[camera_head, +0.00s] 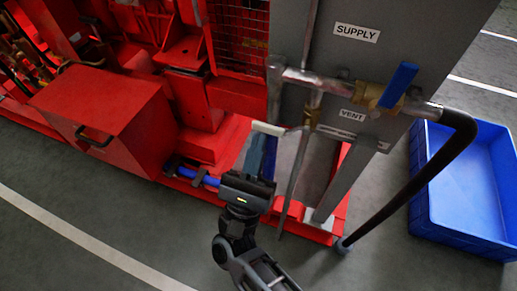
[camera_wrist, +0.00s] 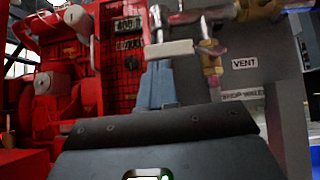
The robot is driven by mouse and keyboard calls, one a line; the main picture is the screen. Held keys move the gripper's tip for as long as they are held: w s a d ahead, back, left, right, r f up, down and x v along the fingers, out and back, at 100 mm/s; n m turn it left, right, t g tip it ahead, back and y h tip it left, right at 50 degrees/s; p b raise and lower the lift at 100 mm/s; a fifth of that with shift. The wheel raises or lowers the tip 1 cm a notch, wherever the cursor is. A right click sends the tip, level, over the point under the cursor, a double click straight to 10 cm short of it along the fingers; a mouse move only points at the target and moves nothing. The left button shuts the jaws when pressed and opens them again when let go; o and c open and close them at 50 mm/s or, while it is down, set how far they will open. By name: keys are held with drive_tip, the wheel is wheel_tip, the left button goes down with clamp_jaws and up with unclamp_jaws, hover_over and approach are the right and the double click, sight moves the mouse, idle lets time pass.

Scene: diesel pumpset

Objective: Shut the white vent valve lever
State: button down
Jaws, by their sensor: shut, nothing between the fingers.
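The white vent valve lever (camera_head: 268,129) sticks out to the left, nearly level, from a small brass valve (camera_head: 310,118) on a thin vertical pipe. In the wrist view the white lever (camera_wrist: 170,49) lies across the top of my fingers, with the brass valve (camera_wrist: 211,57) to its right. My gripper (camera_head: 262,150) is below the lever, fingers pointing up at it. In the wrist view my gripper (camera_wrist: 158,70) has its fingers together and empty. The fingertips are close under or behind the lever; I cannot tell whether they touch it.
A blue-handled supply valve (camera_head: 398,86) and horizontal pipe sit above right. A grey panel with a VENT label (camera_head: 352,114) stands behind. A black hose (camera_head: 425,180) runs down at right beside a blue crate (camera_head: 440,232). Red machinery (camera_head: 110,115) fills the left; open floor lies in front.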

drive_tip(key=w+f+b+v, duration=0.1)
drive_tip(key=b+v, duration=0.3)
drive_tip(key=v, duration=0.8)
drive_tip(key=shift+w+f, duration=0.2)
drive_tip(key=shift+f, duration=0.5)
drive_tip(key=shift+d, duration=0.15)
